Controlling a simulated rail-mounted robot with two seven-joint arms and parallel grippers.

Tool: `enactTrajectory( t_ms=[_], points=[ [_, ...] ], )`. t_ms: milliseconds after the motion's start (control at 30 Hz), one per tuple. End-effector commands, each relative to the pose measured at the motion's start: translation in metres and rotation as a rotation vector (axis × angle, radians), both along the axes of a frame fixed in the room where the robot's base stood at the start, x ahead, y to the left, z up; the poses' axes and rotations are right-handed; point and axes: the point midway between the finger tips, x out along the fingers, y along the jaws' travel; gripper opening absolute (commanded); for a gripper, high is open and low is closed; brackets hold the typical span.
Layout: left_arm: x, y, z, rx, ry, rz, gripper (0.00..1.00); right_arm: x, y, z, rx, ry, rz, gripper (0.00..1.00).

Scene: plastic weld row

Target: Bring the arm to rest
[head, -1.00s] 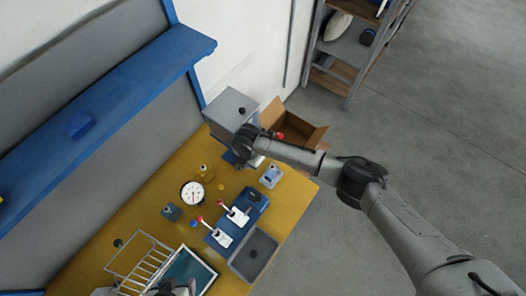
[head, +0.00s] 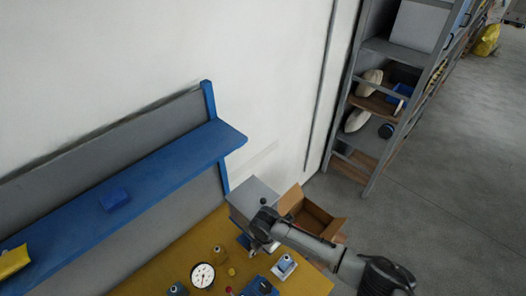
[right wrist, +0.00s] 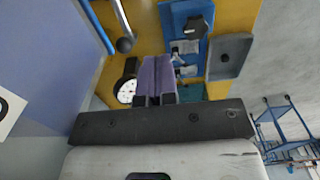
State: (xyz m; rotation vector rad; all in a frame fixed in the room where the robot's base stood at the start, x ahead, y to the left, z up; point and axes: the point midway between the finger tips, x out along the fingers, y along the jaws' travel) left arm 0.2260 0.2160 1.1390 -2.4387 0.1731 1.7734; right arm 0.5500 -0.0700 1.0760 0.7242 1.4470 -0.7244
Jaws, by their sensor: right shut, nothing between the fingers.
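My right arm comes in from the lower right in the head view, with its right gripper (head: 272,247) over the far end of the yellow bench (head: 205,240), beside the grey box. In the right wrist view the gripper's fingers (right wrist: 155,82) are together, with nothing held between them. The bench lies below them, with a blue fixture (right wrist: 186,48) and a grey tray (right wrist: 230,56). My left gripper is out of view.
A grey box (head: 250,197) and an open cardboard box (head: 316,217) stand at the bench's far end. A round dial gauge (head: 202,275) is on the bench. A blue shelf (head: 150,175) runs along the wall. Grey shelving (head: 375,140) stands behind; open floor lies right.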

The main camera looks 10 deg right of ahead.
Motion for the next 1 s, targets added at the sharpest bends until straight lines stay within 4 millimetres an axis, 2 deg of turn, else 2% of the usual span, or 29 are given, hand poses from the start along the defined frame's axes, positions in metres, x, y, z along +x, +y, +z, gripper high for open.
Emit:
enactTrajectory(
  t_ms=[167,267,367,500,600,767,867,1000],
  points=[
    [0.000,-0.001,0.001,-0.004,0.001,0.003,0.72,-0.004,0.003,-0.001,0.007,0.003,-0.005,0.00],
    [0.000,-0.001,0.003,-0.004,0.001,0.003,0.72,-0.019,0.014,-0.005,0.035,0.010,-0.032,0.00],
    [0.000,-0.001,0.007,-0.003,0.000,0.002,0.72,-0.049,0.033,-0.008,0.095,0.022,-0.100,0.00],
    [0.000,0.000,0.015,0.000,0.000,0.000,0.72,-0.103,0.059,-0.002,0.215,0.040,-0.298,0.00],
    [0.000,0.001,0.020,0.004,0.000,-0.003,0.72,-0.136,0.062,0.008,0.289,0.048,-0.485,0.00],
    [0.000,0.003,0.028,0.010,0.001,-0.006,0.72,-0.179,0.042,0.030,0.374,0.053,-0.832,0.00],
    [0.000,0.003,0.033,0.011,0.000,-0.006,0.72,-0.205,0.015,0.043,0.400,0.044,-1.076,0.00],
    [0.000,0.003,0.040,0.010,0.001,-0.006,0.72,-0.242,-0.034,0.062,0.404,0.008,-1.409,0.00]
  ],
)
